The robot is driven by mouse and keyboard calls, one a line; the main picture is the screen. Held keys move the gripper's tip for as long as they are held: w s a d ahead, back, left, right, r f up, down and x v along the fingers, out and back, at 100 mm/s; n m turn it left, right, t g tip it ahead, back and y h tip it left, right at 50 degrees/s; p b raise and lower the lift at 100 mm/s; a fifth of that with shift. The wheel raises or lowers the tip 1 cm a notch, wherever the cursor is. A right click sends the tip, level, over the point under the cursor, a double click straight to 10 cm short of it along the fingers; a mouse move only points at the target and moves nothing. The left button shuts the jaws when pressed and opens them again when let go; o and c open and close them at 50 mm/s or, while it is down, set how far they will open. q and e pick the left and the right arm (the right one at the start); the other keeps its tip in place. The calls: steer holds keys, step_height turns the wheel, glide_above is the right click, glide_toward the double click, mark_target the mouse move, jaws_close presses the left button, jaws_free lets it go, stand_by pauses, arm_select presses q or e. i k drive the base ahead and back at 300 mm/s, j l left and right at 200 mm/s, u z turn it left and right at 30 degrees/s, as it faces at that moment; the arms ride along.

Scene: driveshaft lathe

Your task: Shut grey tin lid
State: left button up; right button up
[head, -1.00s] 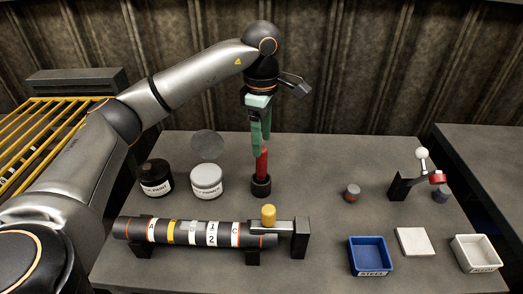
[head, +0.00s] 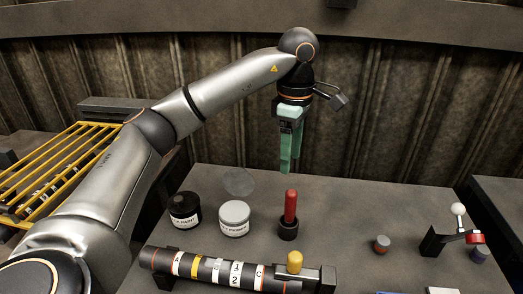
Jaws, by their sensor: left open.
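The grey tin (head: 234,220) stands upright on the table, with a pale label on its front. Its round grey lid (head: 239,182) is raised behind the tin's rim, tilted up, so the lid is open. My left gripper (head: 287,168) has pale green fingers pointing down. It is open and empty, up and to the right of the tin, above a red-handled tool (head: 290,205) in a black holder (head: 288,229). The fingers are clear of the handle. My right gripper is not in view.
A black paint tin (head: 185,212) stands left of the grey tin. A banded shaft (head: 215,270) lies in front, with a yellow knob (head: 295,262) at its right end. A lever with a white ball (head: 457,209) stands at right. The table's back right is clear.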

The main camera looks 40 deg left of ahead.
mark_target(238, 182)
steer(key=u, duration=1.5)
